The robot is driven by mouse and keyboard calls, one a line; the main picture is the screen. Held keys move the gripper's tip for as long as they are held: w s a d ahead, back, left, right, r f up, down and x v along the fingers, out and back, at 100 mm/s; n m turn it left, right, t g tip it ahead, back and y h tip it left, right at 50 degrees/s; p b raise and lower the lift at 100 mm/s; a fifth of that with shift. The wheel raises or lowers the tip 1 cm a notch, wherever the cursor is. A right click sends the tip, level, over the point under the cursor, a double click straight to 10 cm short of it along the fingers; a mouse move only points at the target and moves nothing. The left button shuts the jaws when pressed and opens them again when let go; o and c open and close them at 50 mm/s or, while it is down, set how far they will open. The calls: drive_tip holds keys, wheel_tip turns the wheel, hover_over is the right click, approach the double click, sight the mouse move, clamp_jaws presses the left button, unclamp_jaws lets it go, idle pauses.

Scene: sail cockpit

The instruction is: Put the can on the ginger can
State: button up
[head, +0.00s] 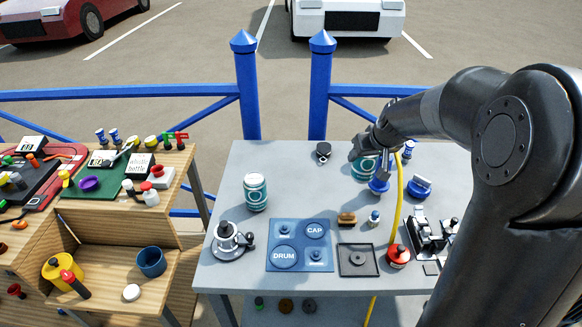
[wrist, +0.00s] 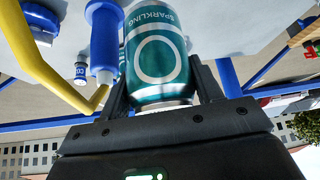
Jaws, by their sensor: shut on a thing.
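My gripper (head: 372,150) is at the back right of the grey table, shut on a teal and white can (head: 362,172). In the wrist view this can (wrist: 158,55) sits between the two fingers and shows the word "SPARKLING". Whether it touches the table is unclear. A second teal can with a pale band (head: 256,193) stands upright on the left part of the table, apart from my gripper. Its label is too small to read, so I cannot tell whether it is the ginger can.
A yellow hose (head: 397,205) and a blue part (head: 379,186) are close beside the held can. A winch (head: 230,240), blue mat (head: 271,257) and red-topped item (head: 398,256) stand nearer the front. Clear table surrounds the left can.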

drive_tip(key=s+a+r+n+g+y, duration=0.1)
drive_tip(key=a+r+n+g+y, duration=0.2)
drive_tip(key=a+r+n, duration=0.5)
drive_tip(key=s+a+r+n+g+y, duration=0.1)
drive_tip(key=a+r+n+g+y, duration=0.3)
drive_tip(key=a, duration=0.7)
drive_tip(key=shift+w+a+f+n+t+h, duration=0.2)
drive_tip(key=shift+a+f+t+h, duration=0.15)
drive_tip(key=shift+a+f, duration=1.55)
drive_tip(key=shift+w+a+f+n+t+h, duration=0.2)
drive_tip(key=shift+a+f+t+h, duration=0.1)
drive_tip(key=shift+a+f, duration=1.6)
drive_tip(key=shift+w+a+f+n+t+h, duration=0.1)
drive_tip(key=shift+a+f+n+t+h, duration=0.2)
drive_tip(key=shift+a+f, duration=1.6)
drive_tip(key=o, duration=1.2)
drive_tip(key=shift+f, duration=0.1)
